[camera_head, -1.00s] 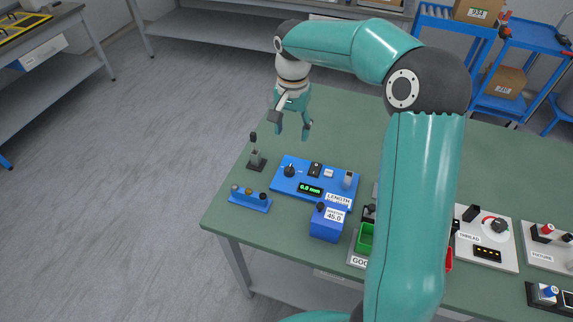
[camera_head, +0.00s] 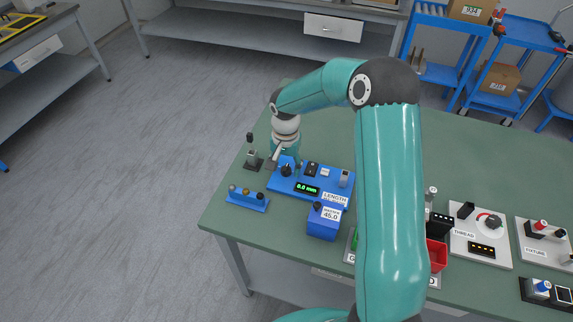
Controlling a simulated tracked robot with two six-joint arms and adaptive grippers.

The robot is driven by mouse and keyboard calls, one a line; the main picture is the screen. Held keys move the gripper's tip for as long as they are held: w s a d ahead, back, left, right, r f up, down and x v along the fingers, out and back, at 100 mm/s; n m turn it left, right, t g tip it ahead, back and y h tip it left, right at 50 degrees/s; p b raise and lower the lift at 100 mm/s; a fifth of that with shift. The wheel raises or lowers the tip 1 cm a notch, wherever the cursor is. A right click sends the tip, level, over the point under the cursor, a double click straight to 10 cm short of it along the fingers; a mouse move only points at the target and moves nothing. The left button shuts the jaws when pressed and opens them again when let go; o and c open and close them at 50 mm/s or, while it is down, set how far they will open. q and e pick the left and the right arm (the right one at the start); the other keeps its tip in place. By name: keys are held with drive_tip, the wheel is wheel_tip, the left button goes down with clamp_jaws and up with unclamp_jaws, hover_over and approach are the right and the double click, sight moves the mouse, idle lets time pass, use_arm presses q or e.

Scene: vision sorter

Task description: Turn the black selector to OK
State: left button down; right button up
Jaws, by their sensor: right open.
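A blue panel labelled LENGTH (camera_head: 320,190) lies on the green table. It bears a black selector knob (camera_head: 286,171) at its left end, a green display reading 0.0 mm, a black switch and a light button. The markings around the knob are too small to read. My right gripper (camera_head: 284,167) is open and points down over the left end of this panel, with its fingers on either side of the knob. I cannot tell whether they touch it. My left gripper is out of view.
A dark stand (camera_head: 252,160) is left of the panel. A blue rack (camera_head: 248,200) and a blue MASTER 45.0 block (camera_head: 323,222) are in front. A THREAD panel (camera_head: 467,245) and a red bin (camera_head: 437,254) are to the right. My arm hides the middle. The table's back is clear.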

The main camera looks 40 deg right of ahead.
clamp_jaws()
drive_tip(key=shift+n, duration=0.4)
drive_tip(key=shift+n+b, duration=0.7)
drive_tip(key=shift+n, duration=0.2)
drive_tip(key=n, duration=0.2)
drive_tip(key=shift+n+b, duration=0.35)
drive_tip(key=shift+n, duration=0.05)
drive_tip(key=n, duration=0.3)
drive_tip(key=shift+b, duration=0.3)
drive_tip(key=shift+r+n, duration=0.1)
drive_tip(key=shift+n, duration=1.6)
